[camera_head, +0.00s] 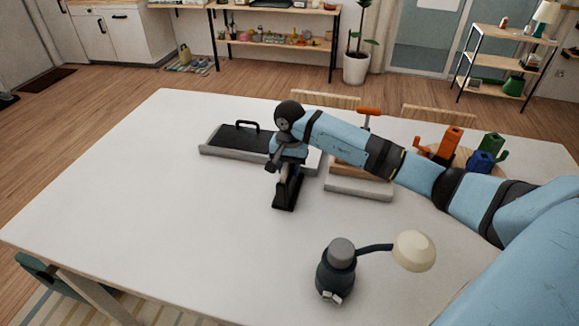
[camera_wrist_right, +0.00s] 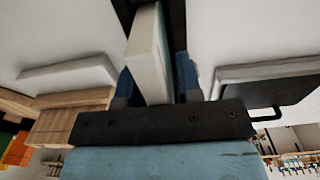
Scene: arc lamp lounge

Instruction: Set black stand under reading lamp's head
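The reading lamp (camera_head: 337,278) stands near the front of the white table. It has a dark base, a thin arm and a cream head (camera_head: 414,251) reaching right over bare tabletop. My right gripper (camera_head: 287,172) points down at the black stand (camera_head: 286,197), back and left of the lamp. In the right wrist view, blue fingers (camera_wrist_right: 158,82) lie either side of a pale upright piece, with a black part (camera_wrist_right: 178,12) beyond. Whether both fingers press on it is unclear. The stand appears at tabletop level. My left gripper is out of view.
A grey tray (camera_head: 217,152) with a black handled piece lies left of the gripper. A wooden block with a pale plate (camera_head: 358,188) stands to its right. Orange, green and blue (camera_head: 481,161) items stand at back right. The table's left and front (camera_head: 150,220) are clear.

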